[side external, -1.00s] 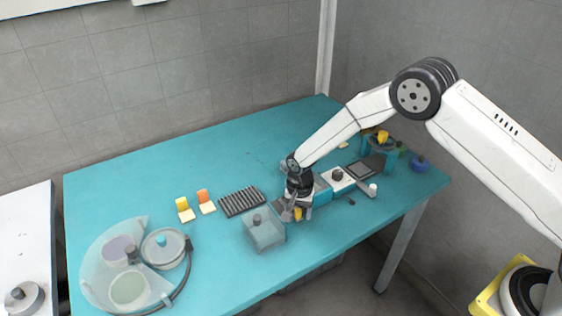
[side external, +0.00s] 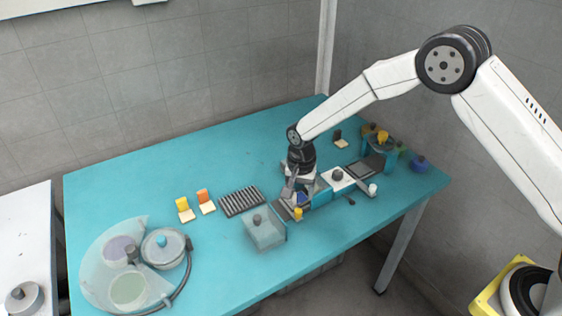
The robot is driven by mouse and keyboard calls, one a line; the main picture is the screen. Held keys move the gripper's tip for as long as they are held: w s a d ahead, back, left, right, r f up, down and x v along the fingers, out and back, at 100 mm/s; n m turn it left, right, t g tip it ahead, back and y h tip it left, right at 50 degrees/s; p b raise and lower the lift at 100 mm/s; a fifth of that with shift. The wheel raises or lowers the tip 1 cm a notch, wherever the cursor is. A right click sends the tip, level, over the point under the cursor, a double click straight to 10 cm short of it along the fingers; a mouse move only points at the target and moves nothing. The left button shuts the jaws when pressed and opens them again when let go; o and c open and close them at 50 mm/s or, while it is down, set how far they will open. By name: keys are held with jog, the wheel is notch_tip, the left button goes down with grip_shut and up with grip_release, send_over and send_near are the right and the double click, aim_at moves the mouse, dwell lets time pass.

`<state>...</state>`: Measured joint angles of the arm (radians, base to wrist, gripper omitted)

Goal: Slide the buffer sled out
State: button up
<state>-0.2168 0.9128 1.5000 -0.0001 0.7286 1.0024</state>
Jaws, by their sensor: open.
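A teal and white bench device (side external: 322,194) with a dark knob on top stands right of centre on the table. At its left end are a dark flat plate (side external: 283,208), a small blue part (side external: 302,198) and a yellow knob (side external: 298,215). The buffer sled seems to be at this end, but I cannot tell its exact outline. My gripper (side external: 295,190) points down just above this end, open, with nothing seen between its fingers. The fingers partly hide the device, and I cannot tell whether they touch it.
A clear box with a dark knob (side external: 264,232) stands close on the left, beside a ribbed dark rack (side external: 242,201). Yellow (side external: 184,208) and orange (side external: 205,200) stands lie further left. A dark-screened panel (side external: 367,168) is at right. The back of the teal table (side external: 210,150) is clear.

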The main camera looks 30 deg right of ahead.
aim_at(298, 210)
jog(key=shift+r+m, duration=0.1)
jog(key=shift+m, duration=0.2)
jog(key=shift+w+r+m, duration=0.1)
jog(key=shift+r+m, duration=0.1)
jog(key=shift+m, duration=1)
jog(key=m, duration=0.4)
jog(key=shift+r, duration=0.25)
jog(key=shift+f, duration=3.9)
grip_shut()
